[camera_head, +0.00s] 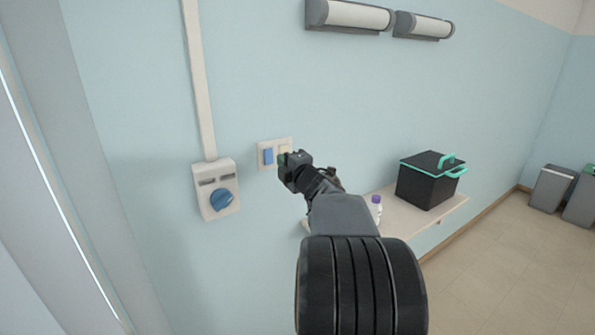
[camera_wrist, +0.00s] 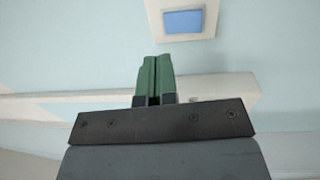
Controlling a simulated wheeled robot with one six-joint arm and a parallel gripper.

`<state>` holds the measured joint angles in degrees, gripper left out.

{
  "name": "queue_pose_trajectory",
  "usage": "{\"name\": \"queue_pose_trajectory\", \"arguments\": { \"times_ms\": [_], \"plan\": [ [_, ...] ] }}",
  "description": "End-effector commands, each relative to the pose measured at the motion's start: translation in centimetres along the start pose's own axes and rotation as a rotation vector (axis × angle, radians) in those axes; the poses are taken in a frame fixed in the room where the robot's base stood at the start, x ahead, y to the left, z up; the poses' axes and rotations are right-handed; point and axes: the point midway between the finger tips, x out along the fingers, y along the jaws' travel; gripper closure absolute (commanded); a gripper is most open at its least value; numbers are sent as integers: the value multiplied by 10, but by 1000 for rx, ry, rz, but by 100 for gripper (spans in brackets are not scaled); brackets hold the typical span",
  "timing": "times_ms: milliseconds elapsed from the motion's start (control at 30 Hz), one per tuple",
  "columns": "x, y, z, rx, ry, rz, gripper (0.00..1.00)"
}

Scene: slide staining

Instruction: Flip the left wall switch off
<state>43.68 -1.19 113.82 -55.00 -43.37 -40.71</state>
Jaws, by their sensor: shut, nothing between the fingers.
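A cream wall switch plate (camera_head: 262,149) holds two rockers side by side. The left switch (camera_head: 268,156) is blue. The right switch (camera_head: 285,149) is pale yellow and partly hidden by my gripper (camera_head: 283,160). In the wrist view, a blue rocker (camera_wrist: 184,21) on its plate shows at the top edge, beyond the fingertips. My gripper's green fingers (camera_wrist: 155,60) are shut with nothing between them. In the head view the fingertips are close to the right part of the plate; I cannot tell whether they touch it. I cannot tell which way either rocker is tilted.
A wall box with a blue knob (camera_head: 222,200) sits left of the plate, below a vertical conduit (camera_head: 198,80). On the right, a shelf (camera_head: 452,208) bears a black lidded box (camera_head: 425,186) and a white bottle with a purple cap (camera_head: 376,212). Two dispensers (camera_head: 350,15) (camera_head: 425,26) hang above.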

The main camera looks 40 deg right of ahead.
Motion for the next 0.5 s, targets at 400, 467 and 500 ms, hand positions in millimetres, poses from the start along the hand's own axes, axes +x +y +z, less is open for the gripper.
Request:
{"name": "queue_pose_trajectory", "arguments": {
  "times_ms": [400,467,500],
  "plan": [
    [-57,12,-4,0,7,1,100],
    [-61,13,-4,-1,8,0,100],
    [-62,13,-4,-1,7,0,100]
  ]
}}
